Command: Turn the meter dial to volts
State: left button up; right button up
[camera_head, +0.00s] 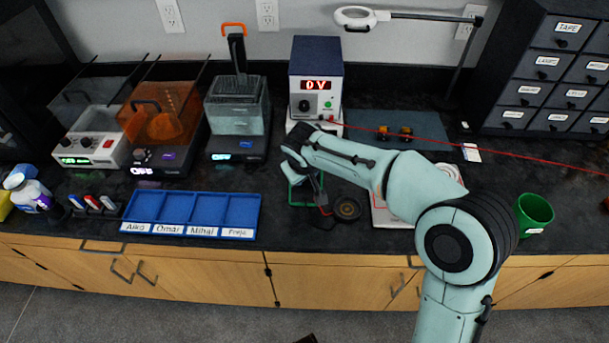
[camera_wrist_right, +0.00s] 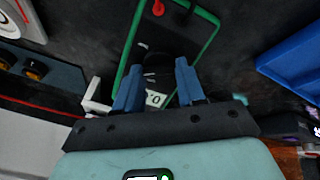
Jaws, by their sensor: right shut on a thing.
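The green-edged meter (camera_head: 293,203) lies on the dark counter, mostly hidden under my right gripper (camera_head: 303,178) in the head view. In the right wrist view the meter's green rim (camera_wrist_right: 209,43) surrounds a dark face. There the two blue fingers of my right gripper (camera_wrist_right: 158,78) are shut on the black dial (camera_wrist_right: 157,62) from both sides. A pale label with a dark mark (camera_wrist_right: 155,99) shows between the fingers. The dial's pointer and its setting cannot be read. My left gripper is not in view.
A blue sorting tray (camera_head: 259,217) lies left of the meter. A power supply (camera_head: 316,60) reading 0 V stands behind it. A red lead (camera_head: 440,140) runs right across the counter. A small dark coil (camera_head: 347,208) and a green cup (camera_head: 535,210) are to the right.

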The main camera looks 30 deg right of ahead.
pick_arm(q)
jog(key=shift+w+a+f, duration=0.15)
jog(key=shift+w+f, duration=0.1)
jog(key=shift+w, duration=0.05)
pick_arm(e)
jog(key=shift+m, duration=0.4)
jog(key=o, duration=1)
jog(key=shift+o, duration=0.2)
jog(key=shift+r, duration=0.1)
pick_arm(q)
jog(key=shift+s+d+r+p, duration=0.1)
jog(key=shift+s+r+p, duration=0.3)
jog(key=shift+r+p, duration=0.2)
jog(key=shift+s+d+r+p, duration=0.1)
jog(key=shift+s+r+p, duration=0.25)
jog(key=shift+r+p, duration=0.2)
pick_arm(e)
jog(key=v, duration=1.3)
jog(key=shift+s, duration=0.1)
